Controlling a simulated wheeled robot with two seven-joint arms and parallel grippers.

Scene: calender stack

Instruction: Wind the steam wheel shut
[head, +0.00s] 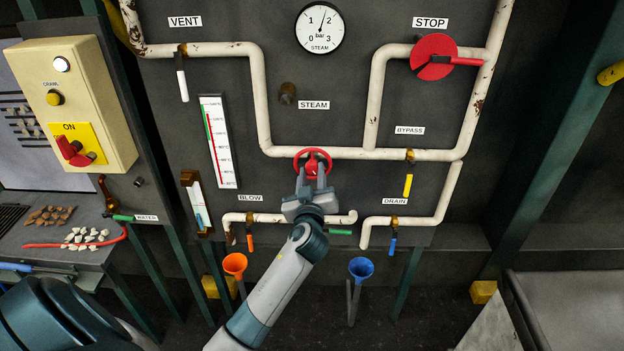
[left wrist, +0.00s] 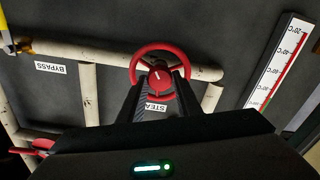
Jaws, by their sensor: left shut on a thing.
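The steam wheel is a red handwheel (head: 313,154) on the white pipe, below the STEAM label (head: 314,105) and the gauge (head: 320,28). My left gripper (head: 314,182) reaches up to it from below and is shut on the wheel. In the left wrist view the wheel (left wrist: 161,53) sits at the tips of the two dark fingers (left wrist: 160,85), with a white mark on its hub. The fingers hide part of its near rim. The gauge needle points up, slightly right of vertical. My right gripper is not in view.
Several coloured valve levers sit near: a white VENT lever (head: 183,86), a yellow BYPASS lever (head: 408,186), an orange one (head: 250,242) and a blue one (head: 393,243). A red STOP disc (head: 433,57) is at upper right. Orange (head: 235,263) and blue funnels (head: 361,268) stand below.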

